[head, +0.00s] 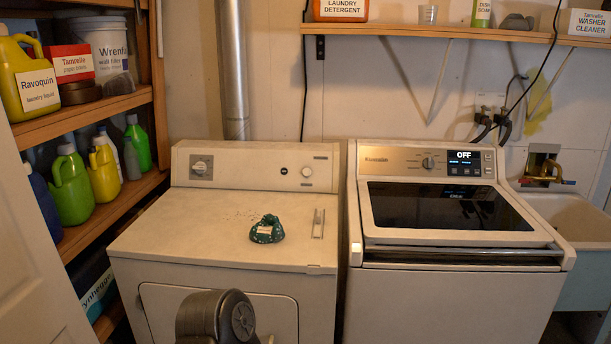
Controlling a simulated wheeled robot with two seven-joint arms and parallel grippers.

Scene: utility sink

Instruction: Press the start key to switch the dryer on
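The dryer (150,235) is the white top-panel machine on the left, with a metal duct rising behind it. Its control panel (240,160) carries a square-backed dial (201,168) at left, a small dark round button (284,170) and a pale round knob (306,172) at right. The labels are too small to read, so I cannot tell for sure which is the start key. No lit display shows on the dryer. A dark grey link of my own arm is at the bottom edge, in front of the dryer door. Neither gripper is in view.
A teal patterned cloth item (267,229) and a small pale flat object (318,223) lie on the dryer top. The washer (455,290) stands to the right, its display reading OFF. Shelves of bottles (75,185) are at left, a sink (575,220) at far right.

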